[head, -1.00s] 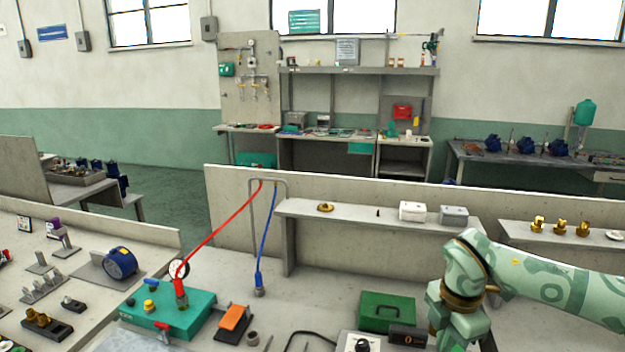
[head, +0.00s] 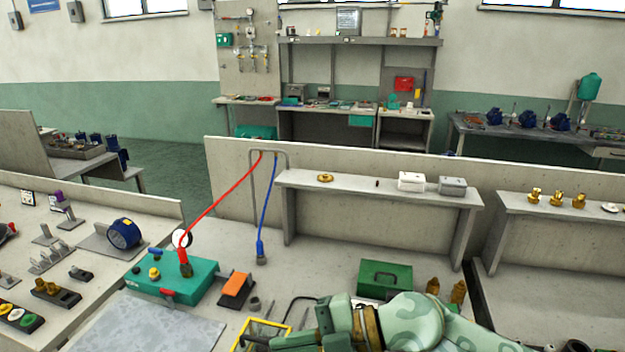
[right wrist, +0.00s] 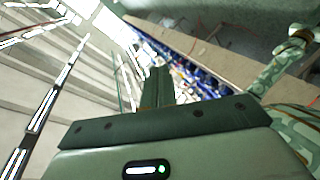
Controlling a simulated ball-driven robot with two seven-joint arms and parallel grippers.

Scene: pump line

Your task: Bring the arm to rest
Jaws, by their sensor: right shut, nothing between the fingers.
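My right arm (head: 405,322) comes in from the bottom right of the head view, patterned in pale green. It lies low across the front of the bench, with its dark green wrist end (head: 325,325) pointing left. In the right wrist view my right gripper (right wrist: 157,86) shows its dark fingers together beyond the palm, with nothing held. Its fingertips are hard to make out in the head view. My left gripper is not in view.
A yellow-edged frame (head: 262,326) is close by the right wrist. Brass fittings (head: 458,291) stand right of the toolbox.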

